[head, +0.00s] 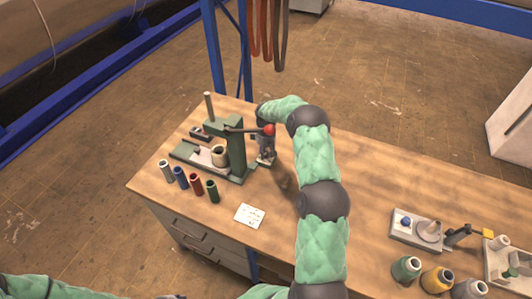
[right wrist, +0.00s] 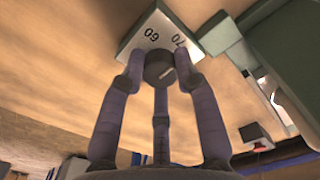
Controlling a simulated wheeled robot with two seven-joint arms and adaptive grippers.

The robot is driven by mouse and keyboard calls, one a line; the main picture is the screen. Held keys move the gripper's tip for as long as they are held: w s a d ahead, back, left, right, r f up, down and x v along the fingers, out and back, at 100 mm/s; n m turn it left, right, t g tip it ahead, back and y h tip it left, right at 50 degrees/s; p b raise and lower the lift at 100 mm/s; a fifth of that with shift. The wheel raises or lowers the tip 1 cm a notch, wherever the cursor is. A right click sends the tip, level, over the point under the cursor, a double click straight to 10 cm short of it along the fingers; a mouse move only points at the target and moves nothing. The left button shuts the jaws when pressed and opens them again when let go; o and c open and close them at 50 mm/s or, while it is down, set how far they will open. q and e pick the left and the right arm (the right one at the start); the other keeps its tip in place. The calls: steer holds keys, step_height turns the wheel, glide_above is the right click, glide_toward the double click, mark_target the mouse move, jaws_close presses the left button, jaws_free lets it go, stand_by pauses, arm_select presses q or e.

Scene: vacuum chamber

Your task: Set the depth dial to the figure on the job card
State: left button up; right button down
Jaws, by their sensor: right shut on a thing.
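The depth dial shows in the right wrist view as a dark round knob (right wrist: 158,66) with a pale mark on its face. It sits before a white plate (right wrist: 150,32) with figures that look like 60 and 70; the rest of the scale is hidden. My right gripper (right wrist: 160,72) is shut on the knob, its fingers around it. In the head view the right gripper (head: 266,157) is beside the green press (head: 237,150), on its right. The job card (head: 250,215) lies flat on the bench; its writing is too small to read. My left gripper is out of view.
Several spools (head: 196,184) stand in front of the press, and a cream cup-like piece (head: 219,160) sits on its base. The press lever ends in a red ball (head: 269,130). A grey fixture (head: 415,231) and more spools (head: 437,279) stand at the right. The bench middle is clear.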

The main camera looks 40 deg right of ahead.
mark_target(266, 153)
steer(key=c, duration=0.9)
jaws_free()
step_height(266, 153, up, 12)
